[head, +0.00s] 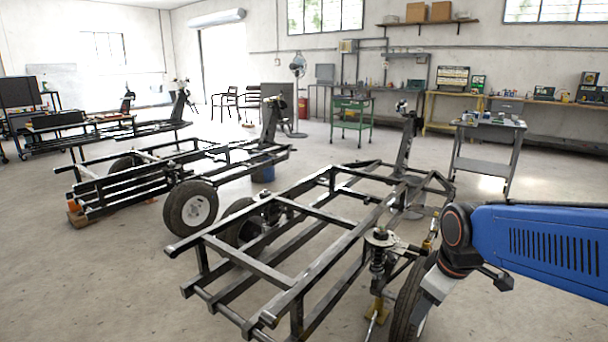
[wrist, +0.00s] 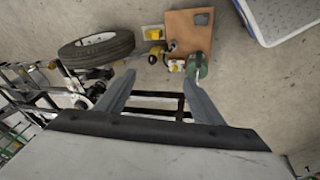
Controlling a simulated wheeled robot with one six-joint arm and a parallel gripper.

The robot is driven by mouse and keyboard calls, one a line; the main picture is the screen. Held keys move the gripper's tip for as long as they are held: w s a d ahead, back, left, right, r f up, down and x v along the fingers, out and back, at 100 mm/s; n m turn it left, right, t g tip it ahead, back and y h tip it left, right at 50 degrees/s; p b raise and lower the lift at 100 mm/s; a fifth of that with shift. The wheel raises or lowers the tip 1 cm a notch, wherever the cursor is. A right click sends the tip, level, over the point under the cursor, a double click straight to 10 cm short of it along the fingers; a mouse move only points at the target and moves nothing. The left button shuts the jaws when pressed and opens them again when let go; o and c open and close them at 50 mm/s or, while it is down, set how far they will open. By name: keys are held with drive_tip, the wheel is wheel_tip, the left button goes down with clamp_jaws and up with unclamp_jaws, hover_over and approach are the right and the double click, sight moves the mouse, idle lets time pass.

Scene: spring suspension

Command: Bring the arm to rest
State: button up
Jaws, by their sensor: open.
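My arm, with a blue link and a dark wrist joint, reaches in from the right edge of the head view. Its pale end section angles down beside a wheel of the near black frame (head: 290,225). The fingertips cannot be made out there. In the wrist view my gripper (wrist: 157,70) has its two grey fingers spread apart, with nothing seen held between them. Dark bars show behind the gap.
A tyre (wrist: 97,50) lies left of the fingers in the wrist view. A brown board (wrist: 188,32) and a green item (wrist: 197,67) are on the floor. A grey cart (head: 485,160) stands behind the near frame; another frame (head: 130,175) is left. Open floor lies front left.

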drive_tip(key=s+d+r+m+t, duration=0.1)
drive_tip(key=s+m, duration=0.7)
drive_tip(key=s, duration=0.6)
drive_tip(key=shift+r, duration=0.35)
